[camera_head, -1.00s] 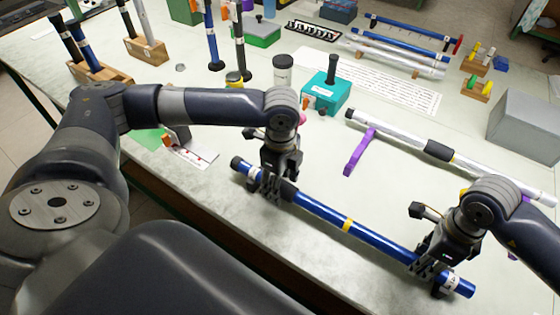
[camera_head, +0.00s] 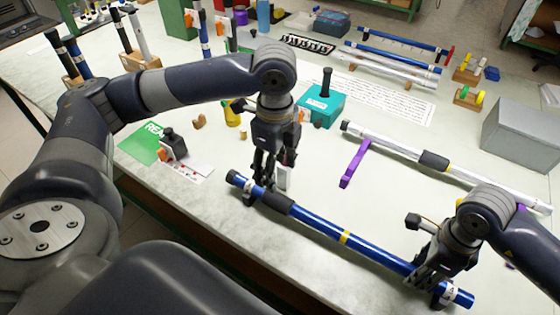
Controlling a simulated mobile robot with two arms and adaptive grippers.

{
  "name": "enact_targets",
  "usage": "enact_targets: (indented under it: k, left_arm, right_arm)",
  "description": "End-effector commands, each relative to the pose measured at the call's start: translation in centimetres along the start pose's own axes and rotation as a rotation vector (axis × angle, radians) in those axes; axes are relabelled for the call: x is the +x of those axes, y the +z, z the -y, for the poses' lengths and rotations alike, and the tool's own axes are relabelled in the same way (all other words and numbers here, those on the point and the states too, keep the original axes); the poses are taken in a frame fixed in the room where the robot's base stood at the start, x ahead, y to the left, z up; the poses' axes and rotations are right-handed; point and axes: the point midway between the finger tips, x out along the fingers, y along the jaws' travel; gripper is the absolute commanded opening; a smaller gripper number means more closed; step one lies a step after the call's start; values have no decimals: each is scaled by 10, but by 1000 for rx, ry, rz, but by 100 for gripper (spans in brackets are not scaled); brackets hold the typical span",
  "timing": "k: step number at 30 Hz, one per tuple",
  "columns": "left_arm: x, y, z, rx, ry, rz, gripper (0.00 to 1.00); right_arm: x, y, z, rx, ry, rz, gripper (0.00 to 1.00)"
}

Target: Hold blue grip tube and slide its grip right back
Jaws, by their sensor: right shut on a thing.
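The blue grip tube (camera_head: 320,230) lies slantwise above the table's front part, with a yellow ring (camera_head: 344,237) near its middle. Its black grip (camera_head: 277,202) sits toward the left end, a stretch of blue away from the black end cap (camera_head: 232,177). My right gripper (camera_head: 430,284) is shut on the tube near its right end, beside a white label (camera_head: 450,293). My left gripper (camera_head: 271,178) is open and empty, just above and behind the tube's left part, close to the grip. Its fingers partly overlap the tube in the picture, so contact is hard to judge.
A silver tube (camera_head: 395,149) with a black grip lies behind, with a purple piece (camera_head: 354,163) beside it. A teal box (camera_head: 321,106) stands behind my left gripper. A grey box (camera_head: 522,135) is at right. The table between the two tubes is mostly clear.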

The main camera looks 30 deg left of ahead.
Motion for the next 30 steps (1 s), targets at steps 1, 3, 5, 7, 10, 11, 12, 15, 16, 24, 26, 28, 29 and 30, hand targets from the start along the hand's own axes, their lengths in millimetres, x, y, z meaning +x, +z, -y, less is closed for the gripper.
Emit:
enact_targets:
  k: [1, 3, 5, 7, 10, 11, 12, 15, 16, 24, 26, 28, 29, 30]
  left_arm:
    - [0, 0, 0, 0, 0, 0, 56]
    - [0, 0, 0, 0, 0, 0, 56]
    - [0, 0, 0, 0, 0, 0, 56]
    - [0, 0, 0, 0, 0, 0, 56]
    - [0, 0, 0, 0, 0, 0, 56]
    - [0, 0, 0, 0, 0, 0, 56]
    - [0, 0, 0, 0, 0, 0, 56]
    - [0, 0, 0, 0, 0, 0, 56]
    - [0, 0, 0, 0, 0, 0, 56]
    - [0, 0, 0, 0, 0, 0, 56]
    - [0, 0, 0, 0, 0, 0, 56]
    - [0, 0, 0, 0, 0, 0, 56]
    - [0, 0, 0, 0, 0, 0, 56]
    - [0, 0, 0, 0, 0, 0, 56]
  right_arm:
    - [0, 0, 0, -1, -1, 1, 0]
    - [0, 0, 0, -1, -1, 1, 39]
    - [0, 0, 0, -1, -1, 1, 49]
    - [0, 0, 0, 0, -1, 1, 49]
    - [0, 0, 0, 0, -1, 1, 49]
    - [0, 0, 0, 0, -1, 1, 49]
    - [0, 0, 0, 0, 0, 0, 49]
    - [-2, 0, 0, 0, -1, 0, 49]
    - [-3, 0, 0, 0, -1, 1, 49]
    - [-48, 0, 2, -1, -5, 2, 49]
    - [-61, 0, 2, -1, -6, 2, 49]
    - [-76, 1, 2, 0, -5, 2, 49]
    - [-82, 0, 2, 0, -5, 2, 49]
    - [-89, 0, 1, -1, -5, 2, 49]
